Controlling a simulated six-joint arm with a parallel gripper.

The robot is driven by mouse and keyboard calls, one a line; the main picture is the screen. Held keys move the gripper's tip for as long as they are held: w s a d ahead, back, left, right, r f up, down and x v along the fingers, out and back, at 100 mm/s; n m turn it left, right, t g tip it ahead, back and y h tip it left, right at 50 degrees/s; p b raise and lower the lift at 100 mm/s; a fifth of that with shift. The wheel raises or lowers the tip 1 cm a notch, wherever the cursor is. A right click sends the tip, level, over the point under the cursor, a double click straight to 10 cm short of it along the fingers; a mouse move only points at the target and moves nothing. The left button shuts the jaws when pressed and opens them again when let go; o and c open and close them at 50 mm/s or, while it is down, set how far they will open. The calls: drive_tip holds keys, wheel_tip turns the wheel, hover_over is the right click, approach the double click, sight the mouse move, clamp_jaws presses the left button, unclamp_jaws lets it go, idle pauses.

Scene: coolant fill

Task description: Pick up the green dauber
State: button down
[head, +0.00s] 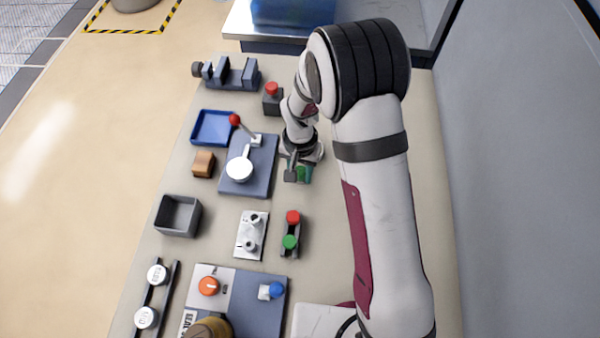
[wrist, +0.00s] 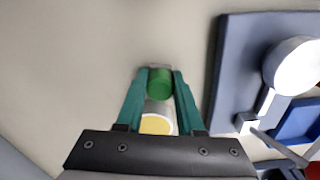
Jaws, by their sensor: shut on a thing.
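The green dauber (wrist: 160,82) is between the two teal fingers of my gripper (wrist: 159,70) in the wrist view. Its green part is near the fingertips, with a whitish part and a pale yellow round face closer to the palm. My gripper is shut on it. In the head view my gripper (head: 297,170) is low over the table, just right of the blue-grey plate with the lever. A small patch of green shows there, partly hidden by the gripper. I cannot tell whether the dauber touches the table.
The blue-grey plate (head: 262,185) with a red-knobbed lever and white disc is close on the left. A red and green button box (head: 291,232) stands nearer. A grey open box (head: 178,216), blue tray (head: 213,127) and vise (head: 232,73) are further left. The table right of my arm is bare.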

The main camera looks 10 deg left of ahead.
drive_tip(key=shift+r, duration=0.1)
drive_tip(key=shift+r, duration=0.35)
drive_tip(key=r, duration=0.1)
drive_tip(key=d+r, duration=0.1)
drive_tip(key=r, duration=0.2)
drive_tip(key=shift+d, duration=0.25)
drive_tip(key=s+d+r, duration=0.1)
drive_tip(key=d+r, duration=0.5)
drive_tip(key=d, duration=0.4)
drive_tip(key=shift+s, duration=0.35)
drive_tip(key=c, duration=1.1)
unclamp_jaws()
clamp_jaws()
